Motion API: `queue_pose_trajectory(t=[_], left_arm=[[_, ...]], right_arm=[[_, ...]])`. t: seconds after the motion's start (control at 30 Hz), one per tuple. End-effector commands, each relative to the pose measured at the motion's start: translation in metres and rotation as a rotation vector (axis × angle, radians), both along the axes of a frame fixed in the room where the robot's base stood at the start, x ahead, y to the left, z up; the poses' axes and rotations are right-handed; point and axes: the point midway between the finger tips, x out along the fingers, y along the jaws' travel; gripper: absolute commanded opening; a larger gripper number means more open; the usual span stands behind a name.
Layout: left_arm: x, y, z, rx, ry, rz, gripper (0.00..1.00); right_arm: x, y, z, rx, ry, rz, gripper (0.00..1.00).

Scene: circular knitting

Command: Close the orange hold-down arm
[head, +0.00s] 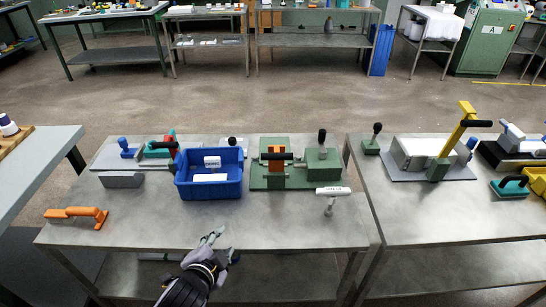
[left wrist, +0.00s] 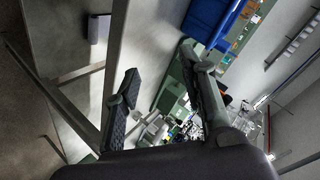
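The orange hold-down arm (head: 277,164) is on a green fixture (head: 262,183) at the back right of the middle table. A black handle (head: 285,156) crosses it near its top. The arm looks raised, but its exact angle is hard to tell from this far. My left gripper (head: 222,247) is at the table's front edge, left of and well in front of the fixture. In the left wrist view my left gripper (left wrist: 160,60) has its fingers apart with nothing between them. My right gripper is not in view.
A blue bin (head: 208,191) stands just left of the fixture. A white T-shaped tool (head: 333,190) stands front right of it. An orange tool (head: 77,213) lies at the left. The table's front middle is clear. A yellow-armed fixture (head: 455,130) is on the right table.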

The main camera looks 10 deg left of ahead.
Motion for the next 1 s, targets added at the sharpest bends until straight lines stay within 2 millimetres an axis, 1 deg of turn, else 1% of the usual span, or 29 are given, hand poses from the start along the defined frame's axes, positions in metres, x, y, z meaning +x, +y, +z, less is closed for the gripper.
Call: queue_pose_trajectory(t=[0.03, 0.13, 0.2, 0.33, 0.4, 0.57, 0.67, 1.0], left_arm=[[0.018, -0.003, 0.018, 0.086, -0.087, -0.067, 0.38], [0.045, -0.014, 0.051, 0.259, -0.247, -0.196, 0.38], [0.059, -0.024, 0.070, 0.373, -0.347, -0.277, 0.38], [0.072, -0.040, 0.092, 0.528, -0.475, -0.382, 0.38], [0.076, -0.044, 0.098, 0.567, -0.507, -0.408, 0.38], [0.088, -0.048, 0.101, 0.585, -0.523, -0.419, 0.38], [0.103, -0.050, 0.101, 0.582, -0.522, -0.418, 0.38], [0.175, -0.062, 0.096, 0.580, -0.521, -0.416, 0.38]], right_arm=[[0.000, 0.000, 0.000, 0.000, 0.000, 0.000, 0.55], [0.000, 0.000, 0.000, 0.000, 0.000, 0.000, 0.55], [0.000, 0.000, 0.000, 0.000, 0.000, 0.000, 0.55], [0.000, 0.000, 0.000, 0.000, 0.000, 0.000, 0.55], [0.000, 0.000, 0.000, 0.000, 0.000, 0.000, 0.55], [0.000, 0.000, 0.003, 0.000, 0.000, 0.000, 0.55], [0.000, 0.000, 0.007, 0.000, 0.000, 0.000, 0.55], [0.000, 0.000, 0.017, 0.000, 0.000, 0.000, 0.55]])
